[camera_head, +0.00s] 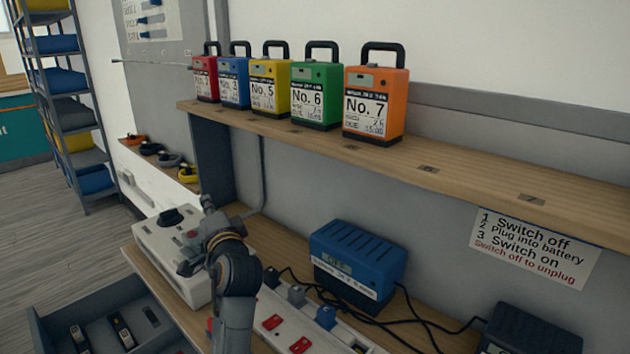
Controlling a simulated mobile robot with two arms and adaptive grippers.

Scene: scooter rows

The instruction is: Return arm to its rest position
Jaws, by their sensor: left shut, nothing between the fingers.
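My left arm (235,310) rises from the bottom edge, left of centre, over the workbench. My left gripper (192,240) is at its upper end, in front of the white box with a black knob (160,250). It is shut with nothing held, and I cannot tell whether it touches the box. My right gripper is not in view.
Several numbered battery packs (372,104) stand on the wooden shelf (480,185) above; its right part is bare. A blue charger (357,258), a white power strip (312,325) and black cables are on the bench. An open drawer (60,315) is at lower left.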

